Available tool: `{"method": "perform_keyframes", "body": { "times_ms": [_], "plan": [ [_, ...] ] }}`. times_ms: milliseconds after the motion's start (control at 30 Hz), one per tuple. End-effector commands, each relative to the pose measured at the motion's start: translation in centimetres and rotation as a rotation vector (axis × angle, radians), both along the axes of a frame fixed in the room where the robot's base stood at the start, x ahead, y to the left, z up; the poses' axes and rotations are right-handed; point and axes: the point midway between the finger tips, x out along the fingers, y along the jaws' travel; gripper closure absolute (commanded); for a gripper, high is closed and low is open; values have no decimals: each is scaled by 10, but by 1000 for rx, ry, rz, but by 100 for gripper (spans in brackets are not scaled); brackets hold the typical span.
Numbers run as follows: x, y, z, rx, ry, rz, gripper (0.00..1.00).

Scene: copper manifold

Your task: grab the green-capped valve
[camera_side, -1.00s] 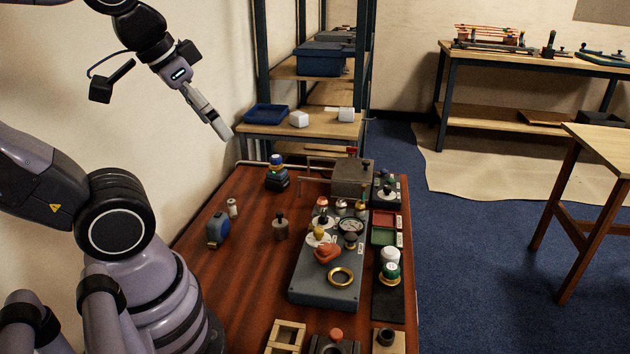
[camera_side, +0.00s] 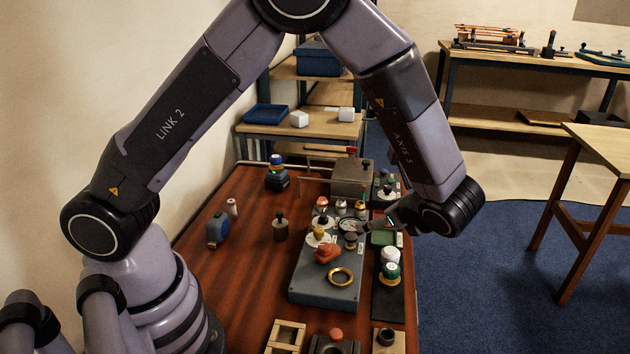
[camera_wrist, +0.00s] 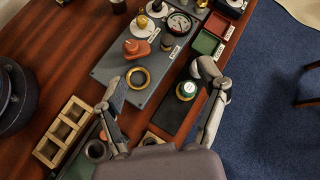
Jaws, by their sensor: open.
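The green-capped valve (camera_side: 391,273) stands upright on a dark mat at the right edge of the wooden table. In the wrist view the green-capped valve (camera_wrist: 187,90) lies between my finger lines, much closer to the right finger. My gripper (camera_wrist: 158,88) is open and empty, its fingers spread wide above the table.
A grey manifold block (camera_side: 318,286) with a gold ring (camera_side: 341,277), an orange knob (camera_side: 327,252) and several fittings stands left of the valve. Red and green trays (camera_wrist: 206,42) lie beyond it. A wooden divided box (camera_wrist: 65,131) is at the near left. Blue floor lies right of the table.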

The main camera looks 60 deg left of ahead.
Motion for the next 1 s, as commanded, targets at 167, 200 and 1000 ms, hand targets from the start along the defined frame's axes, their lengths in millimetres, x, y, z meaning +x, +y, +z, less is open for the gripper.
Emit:
{"method": "perform_keyframes", "body": {
  "times_ms": [167,200,1000],
  "plan": [
    [12,-48,-81,232,107,-290,27],
    [12,-55,-95,269,122,-338,27],
    [55,-10,-170,381,162,-484,27]
  ]
}}
